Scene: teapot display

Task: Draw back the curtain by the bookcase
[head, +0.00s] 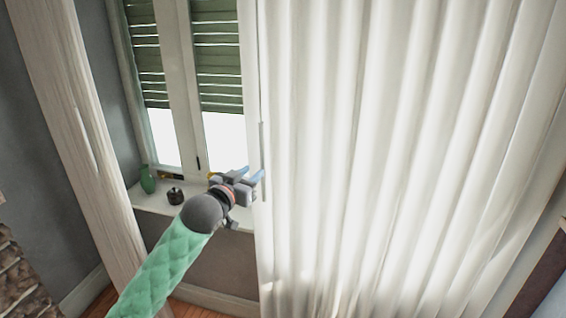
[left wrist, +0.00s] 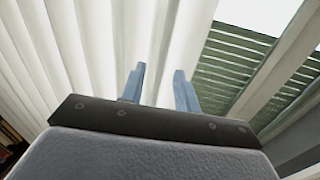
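The white curtain (head: 400,150) hangs in long folds over the right of the head view, and its left edge lies beside the uncovered window. A thin grey upright handle (head: 262,150) shows at that edge. My left gripper (head: 252,177) is at the edge, just below the middle of the handle. In the left wrist view its blue fingers (left wrist: 159,85) are apart, with curtain folds (left wrist: 110,45) behind the gap. I cannot tell whether they touch the cloth. The bookcase is not clearly visible; a dark brown edge (head: 543,275) shows at lower right. My right gripper is out of view.
A second, narrow curtain (head: 75,120) hangs at the left. The window has green shutters (head: 217,60). On its white sill (head: 150,200) stand a green vase (head: 148,180) and a small dark pot (head: 175,195), close to my left arm.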

